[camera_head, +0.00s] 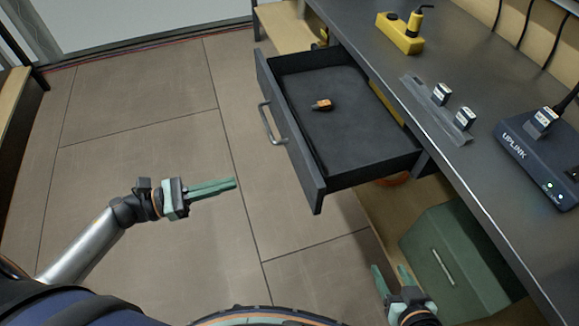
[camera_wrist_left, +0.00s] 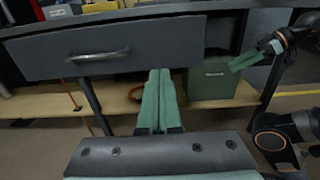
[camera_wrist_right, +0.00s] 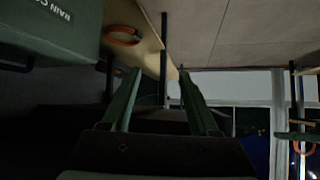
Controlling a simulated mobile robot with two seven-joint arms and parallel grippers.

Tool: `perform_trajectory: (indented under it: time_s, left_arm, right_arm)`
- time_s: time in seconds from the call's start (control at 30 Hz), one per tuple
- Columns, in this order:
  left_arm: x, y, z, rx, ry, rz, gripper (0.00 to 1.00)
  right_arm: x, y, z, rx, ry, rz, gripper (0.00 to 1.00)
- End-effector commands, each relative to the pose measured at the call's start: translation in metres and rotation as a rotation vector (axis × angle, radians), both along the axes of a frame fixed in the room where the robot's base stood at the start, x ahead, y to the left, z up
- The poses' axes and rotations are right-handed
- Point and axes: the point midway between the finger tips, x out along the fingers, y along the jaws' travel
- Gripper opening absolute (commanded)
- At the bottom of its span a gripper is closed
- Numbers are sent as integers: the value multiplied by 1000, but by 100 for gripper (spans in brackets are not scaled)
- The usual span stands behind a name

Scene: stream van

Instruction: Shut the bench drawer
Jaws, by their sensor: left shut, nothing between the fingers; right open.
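The dark grey bench drawer (camera_head: 305,160) is pulled out from under the bench (camera_head: 390,70), with a small orange and black item (camera_head: 322,105) lying inside. Its front has a metal bar handle (camera_head: 270,124). The drawer front (camera_wrist_left: 150,45) and handle (camera_wrist_left: 97,56) also show in the left wrist view. My left gripper (camera_head: 235,183) is shut and empty, to the left of the drawer front and apart from it. My right gripper (camera_head: 390,270) is open and empty, below the drawer's near corner beside the green box; its fingers show in the right wrist view (camera_wrist_right: 160,90).
A green box (camera_head: 455,260) stands on the wooden lower shelf (camera_head: 385,210). On the bench top are a yellow block (camera_head: 400,35), a metal rail (camera_head: 435,110) with two small modules, and an UPLINK box (camera_head: 540,155). The tiled floor left of the drawer is clear.

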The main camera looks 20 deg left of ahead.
Motion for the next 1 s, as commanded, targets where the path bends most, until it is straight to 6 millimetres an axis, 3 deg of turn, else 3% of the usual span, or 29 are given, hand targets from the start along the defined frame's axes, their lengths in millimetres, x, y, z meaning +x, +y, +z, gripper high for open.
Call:
perform_trajectory:
  time_s: [0.17, 0.7, 1.0]
  left_arm:
    - [9, -14, 2, 6, -13, -8, 0]
    - [68, -101, 2, 3, -9, -5, 0]
    - [77, -116, 1, 4, -6, -4, 0]
  right_arm:
    - [-2, 2, 0, 4, 7, 3, 61]
    - [-24, 4, -20, 9, 110, -5, 61]
    - [-21, 4, -18, 10, 99, -8, 61]
